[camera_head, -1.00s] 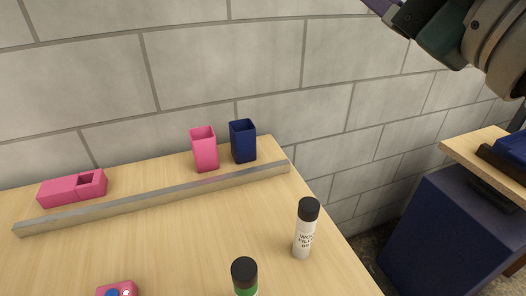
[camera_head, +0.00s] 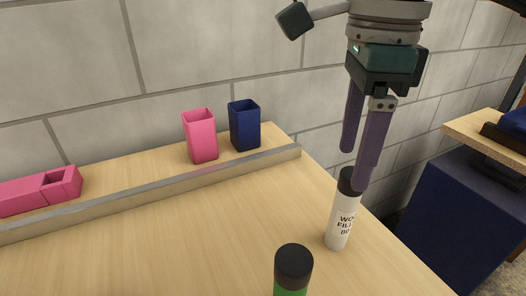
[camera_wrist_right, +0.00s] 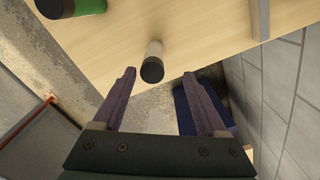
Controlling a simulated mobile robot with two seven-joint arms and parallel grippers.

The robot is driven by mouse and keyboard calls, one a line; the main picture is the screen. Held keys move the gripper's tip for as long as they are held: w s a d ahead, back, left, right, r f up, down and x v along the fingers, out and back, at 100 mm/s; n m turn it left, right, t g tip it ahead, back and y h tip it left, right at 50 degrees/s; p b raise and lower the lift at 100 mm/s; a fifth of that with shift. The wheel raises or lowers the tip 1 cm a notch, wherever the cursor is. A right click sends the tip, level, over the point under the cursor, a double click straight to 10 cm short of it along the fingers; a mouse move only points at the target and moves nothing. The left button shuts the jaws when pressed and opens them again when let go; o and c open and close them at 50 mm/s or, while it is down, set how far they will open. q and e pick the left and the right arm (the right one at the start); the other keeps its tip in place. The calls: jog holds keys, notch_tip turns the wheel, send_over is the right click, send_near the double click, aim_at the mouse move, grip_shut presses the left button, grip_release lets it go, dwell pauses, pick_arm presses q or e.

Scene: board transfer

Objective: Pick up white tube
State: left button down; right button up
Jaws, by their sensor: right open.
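The white tube (camera_head: 341,222) with a black cap stands upright near the right edge of the table in the head view. It also shows from above in the right wrist view (camera_wrist_right: 154,52), just beyond the fingertips and between their lines. My right gripper (camera_head: 354,170) is open and empty, with its purple fingers pointing down. In the head view one fingertip overlaps the tube's cap; I cannot tell whether they touch. In the right wrist view the fingers (camera_wrist_right: 158,75) are spread wide. My left gripper is not in view.
A green tube with a black cap (camera_head: 293,268) stands nearer, left of the white tube. A grey rail (camera_head: 170,190) crosses the table. Behind it stand a pink bin (camera_head: 201,137), a navy bin (camera_head: 244,126) and a pink box (camera_head: 25,196). The table's middle is clear.

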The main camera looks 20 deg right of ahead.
aim_at(347, 204)
jog(key=f, duration=0.5)
jog(key=s+f+p, duration=0.1)
jog(key=f, duration=0.2)
jog(key=shift+f, duration=0.1)
jog(key=shift+c, duration=0.4)
grip_shut()
